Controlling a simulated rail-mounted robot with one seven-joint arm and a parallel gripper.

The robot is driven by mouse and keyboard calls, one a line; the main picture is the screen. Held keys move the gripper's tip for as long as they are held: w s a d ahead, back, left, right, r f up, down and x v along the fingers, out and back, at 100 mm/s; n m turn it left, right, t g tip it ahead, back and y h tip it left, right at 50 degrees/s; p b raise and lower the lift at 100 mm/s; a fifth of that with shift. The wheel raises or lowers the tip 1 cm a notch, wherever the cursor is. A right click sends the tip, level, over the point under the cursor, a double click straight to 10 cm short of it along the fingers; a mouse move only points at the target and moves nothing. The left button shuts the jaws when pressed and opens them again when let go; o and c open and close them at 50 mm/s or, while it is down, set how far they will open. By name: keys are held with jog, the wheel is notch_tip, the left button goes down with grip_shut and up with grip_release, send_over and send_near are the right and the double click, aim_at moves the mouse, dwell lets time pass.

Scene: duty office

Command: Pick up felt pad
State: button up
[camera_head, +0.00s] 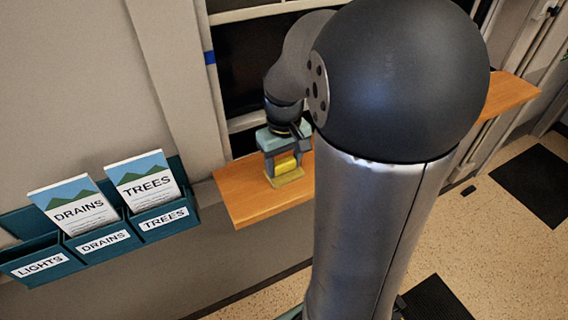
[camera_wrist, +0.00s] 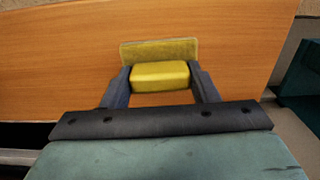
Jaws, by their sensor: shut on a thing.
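The felt pad (camera_head: 287,179) has a flat olive-yellow base with a brighter yellow block on it. It is at the left end of the wooden shelf (camera_head: 243,203). In the wrist view the flat part of the felt pad (camera_wrist: 160,49) shows beyond the yellow block. My gripper (camera_head: 285,165) points down and is shut on the block, one dark finger on each side. The wrist view shows both fingers of my gripper (camera_wrist: 160,77) against its sides. I cannot tell whether the base touches the shelf.
A teal wall rack (camera_head: 95,242) left of the shelf has pockets labelled LIGHTS, DRAINS and TREES. A DRAINS leaflet (camera_head: 76,210) and a TREES leaflet (camera_head: 143,183) stand in it. A dark window (camera_head: 240,70) is behind my arm. My arm hides the shelf's middle.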

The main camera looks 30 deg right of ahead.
aim_at(284, 162)
jog(key=shift+r+p, duration=0.35)
jog(key=shift+r, duration=0.2)
notch_tip(284, 162, up, 3)
jog(key=shift+s+a+f+p, duration=0.1)
jog(key=shift+s+p, duration=0.05)
jog(key=shift+p, duration=0.95)
jog(key=s+a+r+p, duration=0.5)
jog(key=s+r, duration=0.3)
jog(key=s, duration=0.4)
jog(key=shift+s+a+r, duration=0.25)
jog(key=shift+s+r, duration=0.05)
jog(key=shift+r, duration=0.1)
